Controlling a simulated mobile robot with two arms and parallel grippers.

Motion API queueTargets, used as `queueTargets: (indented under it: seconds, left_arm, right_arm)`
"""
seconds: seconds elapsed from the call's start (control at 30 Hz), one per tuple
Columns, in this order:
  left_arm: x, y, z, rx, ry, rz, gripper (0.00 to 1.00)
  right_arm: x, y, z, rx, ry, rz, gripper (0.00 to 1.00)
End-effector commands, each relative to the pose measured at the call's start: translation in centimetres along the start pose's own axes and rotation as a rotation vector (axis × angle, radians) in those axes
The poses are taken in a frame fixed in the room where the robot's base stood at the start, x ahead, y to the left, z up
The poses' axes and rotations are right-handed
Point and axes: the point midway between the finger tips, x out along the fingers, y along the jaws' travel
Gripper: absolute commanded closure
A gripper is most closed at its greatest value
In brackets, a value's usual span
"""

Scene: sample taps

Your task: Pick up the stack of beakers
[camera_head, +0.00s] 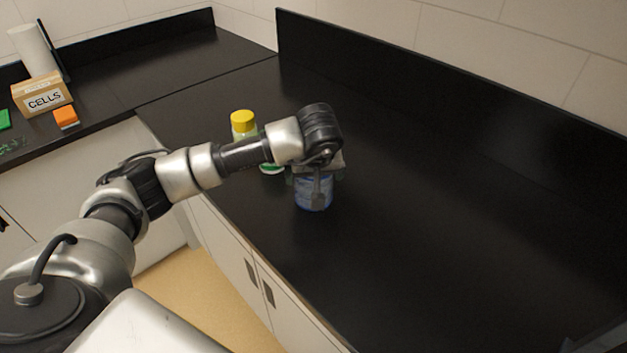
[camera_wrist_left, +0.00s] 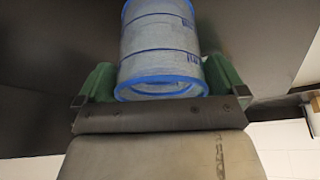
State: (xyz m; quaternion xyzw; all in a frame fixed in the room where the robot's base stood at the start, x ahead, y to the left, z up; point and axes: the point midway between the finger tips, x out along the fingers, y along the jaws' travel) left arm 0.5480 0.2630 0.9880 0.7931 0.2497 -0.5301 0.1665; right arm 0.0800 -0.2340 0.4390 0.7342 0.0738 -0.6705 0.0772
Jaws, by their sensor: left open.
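The stack of beakers (camera_head: 313,196) stands upright on the black counter in the head view. It is clear with blue rims and markings, and its upper part is hidden by my left gripper (camera_head: 316,183). In the left wrist view the beaker stack (camera_wrist_left: 160,45) fills the space between the two green fingers of my left gripper (camera_wrist_left: 160,78). The fingers are open, one on each side of the stack. I cannot tell whether either finger touches it. My right gripper is not in view.
A bottle with a yellow cap (camera_head: 243,121) stands behind my left forearm, partly hidden. The counter (camera_head: 430,230) to the right of the beakers is clear. A cardboard box marked CELLS (camera_head: 42,94) and an orange item (camera_head: 66,117) sit on the far left counter.

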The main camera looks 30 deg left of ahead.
Motion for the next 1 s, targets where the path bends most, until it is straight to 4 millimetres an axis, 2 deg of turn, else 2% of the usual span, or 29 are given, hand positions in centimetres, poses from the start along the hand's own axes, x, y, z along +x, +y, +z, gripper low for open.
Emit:
queueTargets:
  seconds: [0.13,0.37,0.5,0.6,1.0]
  left_arm:
    - [1.15,-0.02,0.02,0.001,0.0,0.0,0.0]
    - [1.24,-0.01,0.01,0.001,0.001,0.001,0.02]
    - [1.22,-0.01,0.01,0.001,0.001,0.001,0.23]
    - [1.19,-0.01,-0.01,0.0,0.001,0.001,0.35]
    - [0.45,0.01,-0.37,0.0,0.002,0.002,0.35]
  right_arm:
    - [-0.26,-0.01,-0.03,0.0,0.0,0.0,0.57]
    - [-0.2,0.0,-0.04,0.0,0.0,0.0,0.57]
    - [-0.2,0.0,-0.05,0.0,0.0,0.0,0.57]
    - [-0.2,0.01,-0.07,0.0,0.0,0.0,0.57]
    - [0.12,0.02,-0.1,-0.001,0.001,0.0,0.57]
